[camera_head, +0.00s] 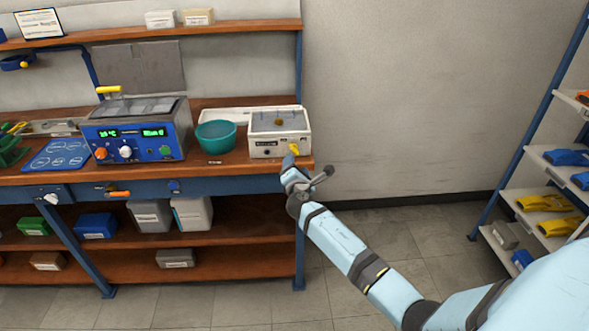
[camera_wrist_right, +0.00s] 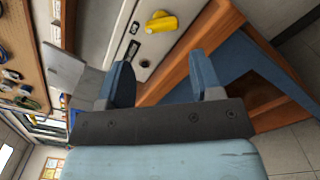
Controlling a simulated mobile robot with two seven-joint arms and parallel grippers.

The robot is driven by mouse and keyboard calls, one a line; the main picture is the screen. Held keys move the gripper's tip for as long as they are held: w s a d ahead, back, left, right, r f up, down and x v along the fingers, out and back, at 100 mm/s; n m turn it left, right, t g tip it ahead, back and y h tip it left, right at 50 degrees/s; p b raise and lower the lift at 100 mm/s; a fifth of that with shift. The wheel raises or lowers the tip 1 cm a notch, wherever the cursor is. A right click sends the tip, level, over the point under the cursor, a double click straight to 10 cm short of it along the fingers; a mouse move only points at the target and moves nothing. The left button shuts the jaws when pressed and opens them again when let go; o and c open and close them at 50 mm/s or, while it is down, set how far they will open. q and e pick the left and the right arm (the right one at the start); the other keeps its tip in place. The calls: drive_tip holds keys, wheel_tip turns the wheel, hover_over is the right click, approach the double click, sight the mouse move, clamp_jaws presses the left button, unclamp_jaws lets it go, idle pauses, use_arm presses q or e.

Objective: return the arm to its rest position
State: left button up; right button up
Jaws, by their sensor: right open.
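My right arm reaches in from the lower right of the head view, stretched toward the right end of the workbench. My right gripper (camera_head: 290,160) is at the bench's front right corner, just in front of the white box-shaped device (camera_head: 265,148). In the wrist view the right gripper (camera_wrist_right: 165,75) is open, with its two blue fingers apart and nothing between them. A yellow knob (camera_wrist_right: 161,22) on the device's front panel lies just beyond the fingertips; it also shows in the head view (camera_head: 294,149). My left gripper is not in view.
The wooden workbench (camera_head: 235,172) holds a blue bath unit (camera_head: 165,153) with green displays, a teal bowl (camera_head: 216,135) and a blue mat (camera_head: 58,155). A shelf rack (camera_head: 552,157) with blue and yellow items stands at right. The floor between bench and rack (camera_head: 430,215) is clear.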

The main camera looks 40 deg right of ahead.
drive_tip(key=shift+d+f, duration=0.1)
idle(0.4)
drive_tip(key=s+a+f+m+g+y, duration=0.1)
drive_tip(key=s+a+f+m+y, duration=0.35)
drive_tip(key=s+a+f, duration=0.5)
drive_tip(key=s+a+f+m+g+y, duration=0.25)
drive_tip(key=s+a+f+m, duration=0.35)
drive_tip(key=s, duration=0.6)
drive_tip(key=s+a+m+g+y, duration=0.1)
drive_tip(key=s+a+m+y, duration=0.2)
drive_tip(key=s+a, duration=0.4)
drive_tip(key=s+a+m+y, duration=0.2)
drive_tip(key=s+a+m, duration=0.15)
drive_tip(key=s, duration=0.55)
wheel_tip(320, 180, up, 12)
drive_tip(key=p, duration=1.2)
drive_tip(key=shift+s+a+f, duration=0.2)
drive_tip(key=shift+s+a, duration=0.05)
drive_tip(key=shift+s, duration=0.05)
